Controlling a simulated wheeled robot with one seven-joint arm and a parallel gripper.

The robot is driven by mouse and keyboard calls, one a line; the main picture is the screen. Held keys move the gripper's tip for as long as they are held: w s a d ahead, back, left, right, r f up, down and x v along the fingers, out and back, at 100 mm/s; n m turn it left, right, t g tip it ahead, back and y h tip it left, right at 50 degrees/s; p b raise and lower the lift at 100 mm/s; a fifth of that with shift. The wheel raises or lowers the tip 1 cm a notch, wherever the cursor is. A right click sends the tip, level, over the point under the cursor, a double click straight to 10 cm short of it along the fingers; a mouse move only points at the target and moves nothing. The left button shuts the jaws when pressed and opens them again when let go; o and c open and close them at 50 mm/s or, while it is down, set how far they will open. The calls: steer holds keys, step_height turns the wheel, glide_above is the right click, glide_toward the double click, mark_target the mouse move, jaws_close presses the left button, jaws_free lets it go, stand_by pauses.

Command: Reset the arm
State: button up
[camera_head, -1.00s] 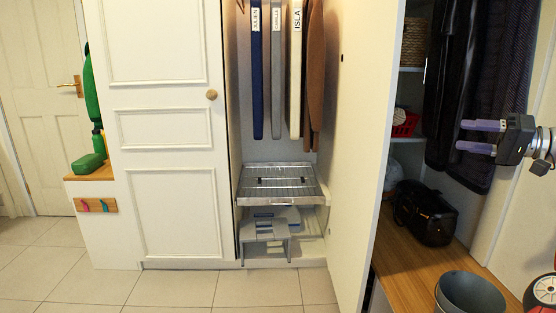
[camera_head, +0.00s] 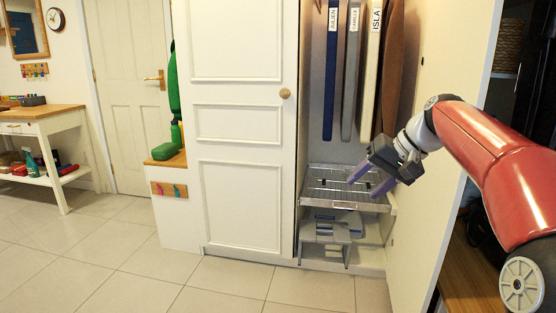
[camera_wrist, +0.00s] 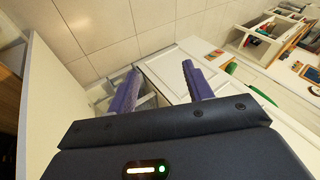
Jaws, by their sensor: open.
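My gripper (camera_head: 370,183) is open and empty, its two purple fingers spread apart. In the head view it is in front of the open wardrobe, over the wire rack (camera_head: 340,188) in the picture, with my red arm reaching in from the right. In the wrist view the fingers (camera_wrist: 160,88) point toward the tiled floor and the white wardrobe door, with nothing between them. I cannot tell how far the fingertips are from the rack.
The closed white door (camera_head: 238,130) is left of the rack, and the open door panel (camera_head: 440,130) stands close to my arm. A grey step stool (camera_head: 328,230) sits below the rack. Hanging boards (camera_head: 331,75) are above. The tiled floor (camera_head: 130,270) is clear at left.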

steer(key=s+a+f+h, duration=0.3)
steer(key=s+a+f, duration=0.1)
steer(key=s+a, duration=0.15)
steer(key=s+f+h, duration=0.1)
steer(key=s+f, duration=0.3)
steer(key=s, duration=0.3)
steer(key=s+f+n+h, duration=0.1)
steer(key=s+f, duration=0.3)
steer(key=s, duration=0.4)
steer(key=s+f+t+h, duration=0.1)
steer(key=s+f, duration=0.3)
steer(key=s, duration=0.4)
steer(key=shift+s+f, duration=0.15)
steer(key=shift+f, duration=0.2)
